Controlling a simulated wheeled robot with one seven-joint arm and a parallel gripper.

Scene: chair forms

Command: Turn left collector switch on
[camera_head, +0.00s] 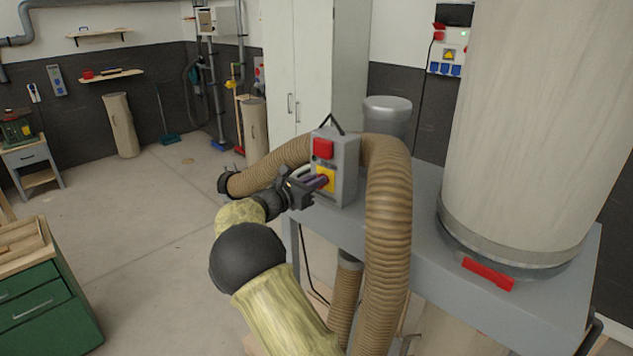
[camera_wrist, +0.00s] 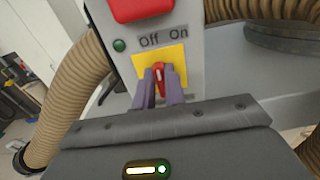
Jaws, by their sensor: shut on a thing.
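The collector switch is a small red knob (camera_wrist: 159,77) on a yellow plate (camera_wrist: 176,56), with "Off" and "On" printed above it. Its pale-marked tip points up in the wrist view, toward the labels; I cannot tell exactly which one. The plate is on a grey switch box (camera_head: 346,166) on the dust collector, with a large red button (camera_head: 322,148) above. My gripper (camera_head: 321,182) reaches the plate from the left in the head view. In the wrist view its two purple fingers (camera_wrist: 160,85) are shut on the red knob, one on each side. They partly hide it.
A ribbed tan hose (camera_head: 388,210) arches close behind and beside the box. A round green lamp (camera_wrist: 119,46) is on the box face. The collector's large pale cylinder (camera_head: 545,130) stands right on a grey table (camera_head: 425,240). The floor (camera_head: 150,200) at left is open.

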